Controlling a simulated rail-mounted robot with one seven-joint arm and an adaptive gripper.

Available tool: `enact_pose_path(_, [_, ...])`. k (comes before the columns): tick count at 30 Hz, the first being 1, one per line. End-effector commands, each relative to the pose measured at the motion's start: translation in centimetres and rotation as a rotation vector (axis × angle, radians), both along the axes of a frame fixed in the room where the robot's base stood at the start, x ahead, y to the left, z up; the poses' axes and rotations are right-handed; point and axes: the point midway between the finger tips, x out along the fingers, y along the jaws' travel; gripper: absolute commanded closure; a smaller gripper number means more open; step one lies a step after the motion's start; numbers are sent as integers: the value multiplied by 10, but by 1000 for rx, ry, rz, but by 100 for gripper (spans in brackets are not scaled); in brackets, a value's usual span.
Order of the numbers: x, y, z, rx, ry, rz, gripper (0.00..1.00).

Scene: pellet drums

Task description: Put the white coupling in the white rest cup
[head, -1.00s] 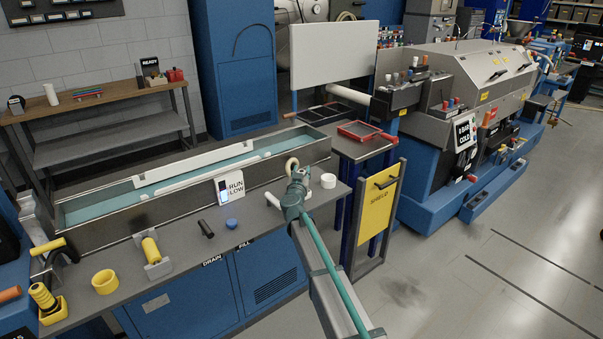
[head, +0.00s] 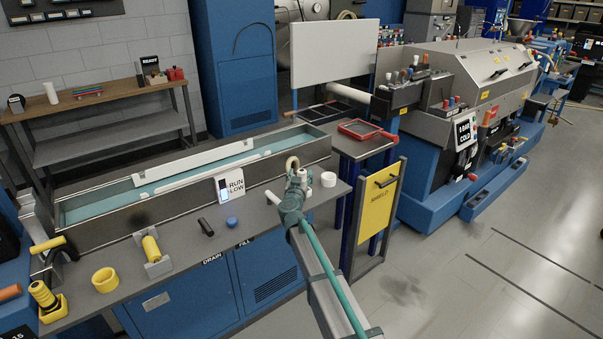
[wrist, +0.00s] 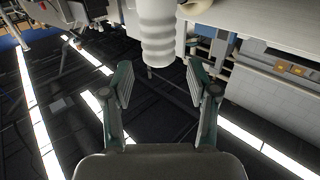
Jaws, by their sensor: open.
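The white coupling is a ribbed white piece (wrist: 157,32) in the wrist view, at top centre, in line with the gap between my fingers. Its narrow dark tip points toward my gripper. My gripper (wrist: 157,88) is open, a finger on each side, with nothing clamped. In the head view my gripper (head: 296,188) is over the bench's right end, and a small white part (head: 309,178), probably the coupling, shows beside it, mostly hidden. The white rest cup (head: 328,180) is a short white ring on the bench just right of my gripper.
A RUN LOW sign (head: 232,184), blue cap (head: 232,222), black cylinder (head: 206,227) and yellow ring cup (head: 105,280) stand on the bench. A yellow panel (head: 380,205) is to the right.

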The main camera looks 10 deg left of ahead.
Motion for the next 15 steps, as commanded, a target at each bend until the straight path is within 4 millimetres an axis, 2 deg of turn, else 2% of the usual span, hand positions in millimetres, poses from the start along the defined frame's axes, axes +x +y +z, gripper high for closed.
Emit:
enact_pose_path(1, [-15, -3, 0, 0, 0, 1, 41])
enact_pose_path(9, [-66, -7, 0, 0, 0, 1, 41])
enact_pose_path(15, [-82, -9, 0, 1, 0, -1, 41])
